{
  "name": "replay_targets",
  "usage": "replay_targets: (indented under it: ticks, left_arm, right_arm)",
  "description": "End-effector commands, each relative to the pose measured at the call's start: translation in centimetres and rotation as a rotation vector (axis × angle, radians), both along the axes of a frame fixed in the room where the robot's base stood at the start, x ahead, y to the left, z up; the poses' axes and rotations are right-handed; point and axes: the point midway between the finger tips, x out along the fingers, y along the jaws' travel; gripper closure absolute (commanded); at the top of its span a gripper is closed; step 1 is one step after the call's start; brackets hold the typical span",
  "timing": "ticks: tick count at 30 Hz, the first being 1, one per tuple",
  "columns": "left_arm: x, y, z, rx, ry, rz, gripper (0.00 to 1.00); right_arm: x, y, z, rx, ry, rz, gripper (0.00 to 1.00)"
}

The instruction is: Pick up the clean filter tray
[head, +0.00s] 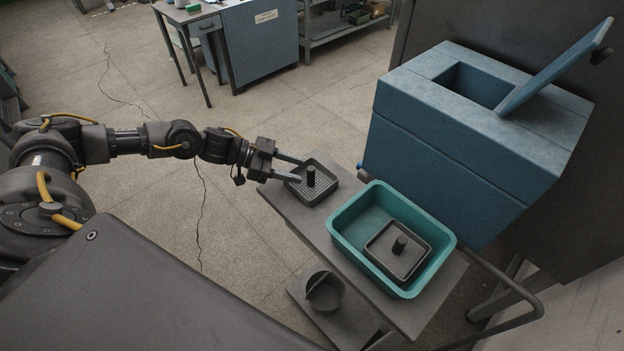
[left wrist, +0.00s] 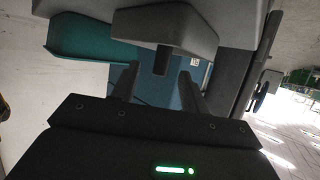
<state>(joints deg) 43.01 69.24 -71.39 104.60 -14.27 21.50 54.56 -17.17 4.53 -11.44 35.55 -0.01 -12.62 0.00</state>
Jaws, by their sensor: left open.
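A dark square filter tray (head: 322,194) with a perforated floor and an upright black knob (head: 311,176) sits on the far left end of the grey cart top. My left gripper (head: 301,170) is open, its fingers reaching over the tray's left side toward the knob. In the left wrist view the knob (left wrist: 160,60) lies just beyond the gap between the open fingertips (left wrist: 158,84), below the tray (left wrist: 165,27); I see no contact. A second tray (head: 382,261), with a plain grey surface and a knob, lies inside the teal bin (head: 343,236). My right gripper is out of view.
The teal bin stands right of the perforated tray on the cart top (head: 285,203). Behind is a blue machine housing (head: 450,150) with its lid (head: 553,68) raised. A round dark container (head: 325,293) sits on a lower shelf. Floor left of the cart is clear.

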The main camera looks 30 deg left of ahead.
Motion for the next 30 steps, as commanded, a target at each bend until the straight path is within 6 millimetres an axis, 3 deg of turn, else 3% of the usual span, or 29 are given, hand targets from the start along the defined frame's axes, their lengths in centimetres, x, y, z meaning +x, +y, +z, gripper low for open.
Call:
replay_targets:
  ticks: [5,11,15,24,30]
  left_arm:
    - [0.2,-0.3,0.0,0.0,-0.002,0.001,0.55]
    - [1.5,-2.7,-0.6,-0.001,-0.002,-0.002,0.55]
    - [2.2,-4.0,-1.6,-0.001,-0.001,0.0,0.55]
    - [2.4,-4.3,-2.0,0.0,-0.003,0.001,0.55]
    - [2.4,-4.3,-2.0,0.0,-0.002,0.001,0.8]
  right_arm:
    - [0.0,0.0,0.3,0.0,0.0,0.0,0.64]
    - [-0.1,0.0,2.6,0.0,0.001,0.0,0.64]
    - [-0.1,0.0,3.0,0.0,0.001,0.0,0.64]
    - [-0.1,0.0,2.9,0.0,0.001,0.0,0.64]
    - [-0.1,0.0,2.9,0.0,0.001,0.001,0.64]
